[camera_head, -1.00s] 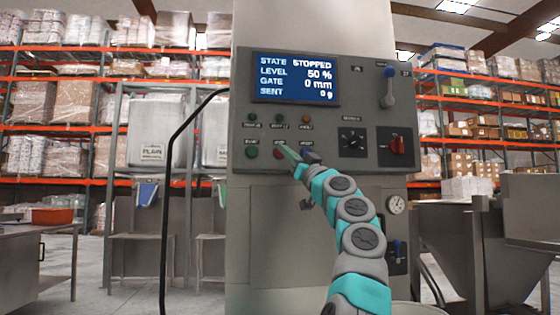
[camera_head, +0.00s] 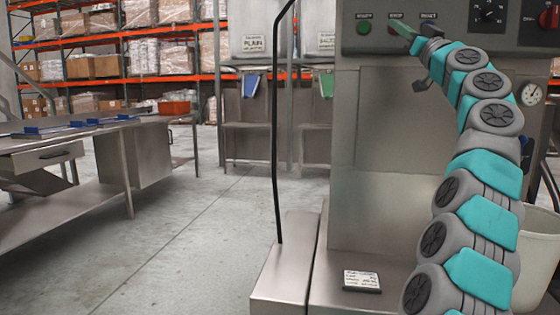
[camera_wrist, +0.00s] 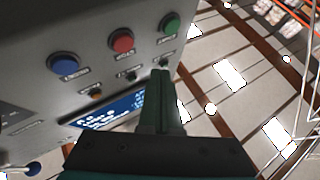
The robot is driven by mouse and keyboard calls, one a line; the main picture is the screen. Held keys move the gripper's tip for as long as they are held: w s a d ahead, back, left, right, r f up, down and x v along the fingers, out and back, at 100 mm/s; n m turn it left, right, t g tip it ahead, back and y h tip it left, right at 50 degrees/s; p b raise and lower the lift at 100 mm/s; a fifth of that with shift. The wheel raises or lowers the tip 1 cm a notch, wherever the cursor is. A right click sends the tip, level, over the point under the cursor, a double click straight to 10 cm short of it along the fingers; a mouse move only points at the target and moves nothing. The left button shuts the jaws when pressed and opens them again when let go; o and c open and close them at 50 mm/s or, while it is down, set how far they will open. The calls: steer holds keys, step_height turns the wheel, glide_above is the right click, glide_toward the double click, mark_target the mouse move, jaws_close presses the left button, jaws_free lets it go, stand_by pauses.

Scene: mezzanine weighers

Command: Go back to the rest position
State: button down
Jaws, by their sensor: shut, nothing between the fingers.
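My gripper (camera_head: 408,33) is shut and empty, with green fingers close together, in front of the lower button row of the grey control panel (camera_head: 440,38). My arm reaches up to it from the lower right. In the wrist view, the closed fingers (camera_wrist: 160,78) point towards the panel edge. A blue button (camera_wrist: 65,63), a red button (camera_wrist: 122,40) and a green button (camera_wrist: 170,23) stand on the panel there. A gap from fingertips to buttons is hard to judge. The blue screen (camera_wrist: 120,110) is partly hidden by the fingers.
A steel table (camera_head: 95,137) stands at the left. A label card (camera_head: 362,280) lies on the machine's base. A pale bucket (camera_head: 535,255) is behind my arm. The floor (camera_head: 190,235) between table and machine is clear.

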steer(key=s+a+f+g+y+p, duration=0.15)
steer(key=a+f+g, duration=0.35)
steer(key=a+f, duration=0.55)
steer(key=a+f+g+y, duration=0.2)
steer(key=a+f+g, duration=0.45)
steer(key=a, duration=0.65)
steer(key=s+a+f+g+h, duration=0.1)
steer(key=s+a+f+g, duration=0.1)
steer(key=s+a+f, duration=0.3)
steer(key=s+a+f+g+h, duration=0.1)
steer(key=s+f, duration=0.2)
steer(key=f, duration=0.5)
steer(key=s+f+g+h+p, duration=0.2)
steer(key=s+f+g+h, duration=0.3)
steer(key=s+f, duration=1.5)
steer(key=s+d+f+m+g+h, duration=0.1)
steer(key=s+d+f+g, duration=0.2)
steer(key=s, duration=0.7)
steer(key=s+d+f+m+g+h, duration=0.2)
steer(key=s+d+f+g, duration=0.1)
steer(key=s+d+f, duration=0.4)
steer(key=s+f, duration=0.2)
steer(key=s, duration=0.2)
steer(key=shift+d+p, duration=0.2)
steer(key=shift+p, duration=0.2)
